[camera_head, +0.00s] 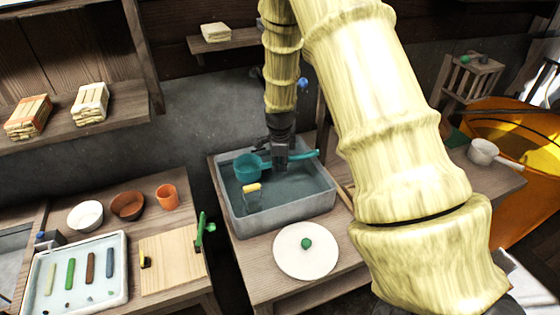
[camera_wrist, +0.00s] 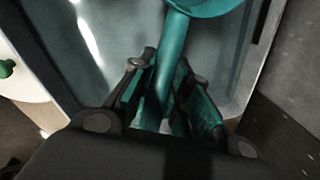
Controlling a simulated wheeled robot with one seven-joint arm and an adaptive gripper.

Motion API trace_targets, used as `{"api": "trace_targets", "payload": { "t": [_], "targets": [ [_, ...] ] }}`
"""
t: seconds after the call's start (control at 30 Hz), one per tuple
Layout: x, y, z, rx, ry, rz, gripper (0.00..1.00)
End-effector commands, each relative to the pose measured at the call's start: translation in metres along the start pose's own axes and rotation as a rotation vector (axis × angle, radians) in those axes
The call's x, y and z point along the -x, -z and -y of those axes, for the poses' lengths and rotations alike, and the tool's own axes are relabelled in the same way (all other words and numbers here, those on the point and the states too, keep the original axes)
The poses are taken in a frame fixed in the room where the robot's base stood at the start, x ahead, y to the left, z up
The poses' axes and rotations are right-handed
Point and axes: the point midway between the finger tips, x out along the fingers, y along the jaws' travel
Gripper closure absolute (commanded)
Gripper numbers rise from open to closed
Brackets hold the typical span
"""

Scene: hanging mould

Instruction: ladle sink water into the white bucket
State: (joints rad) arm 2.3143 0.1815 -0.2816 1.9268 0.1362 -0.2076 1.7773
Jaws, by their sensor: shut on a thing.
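The teal ladle (camera_head: 248,168) has a round cup and a long handle that slants up to the right. It is over the back part of the grey sink (camera_head: 226,205), which holds bluish water (camera_head: 285,190). My gripper (camera_head: 281,162) is shut on the ladle handle. In the wrist view, the ladle handle (camera_wrist: 164,70) runs between the fingers of my gripper (camera_wrist: 165,72), and part of the cup shows at the top edge. I cannot tell whether the cup touches the water. I cannot clearly make out the white bucket.
A white disc with a green knob (camera_head: 300,262) is in front of the sink. A yellow-handled tool (camera_head: 252,188) is in the sink. A white pan (camera_head: 483,151) stands at the right. The left table holds bowls, an orange cup (camera_head: 167,196) and a tray (camera_head: 118,296).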

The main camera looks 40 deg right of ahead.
Motion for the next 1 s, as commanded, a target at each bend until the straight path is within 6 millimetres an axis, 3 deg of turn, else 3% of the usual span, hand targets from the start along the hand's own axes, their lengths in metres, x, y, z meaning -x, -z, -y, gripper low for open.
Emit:
{"api": "trace_targets", "payload": {
  "t": [0.6,1.0],
  "targets": [
    [-0.056,0.000,-0.010,0.000,0.000,0.000,1.00],
    [-0.072,0.000,-0.013,0.000,0.000,0.000,1.00]
  ]
}}
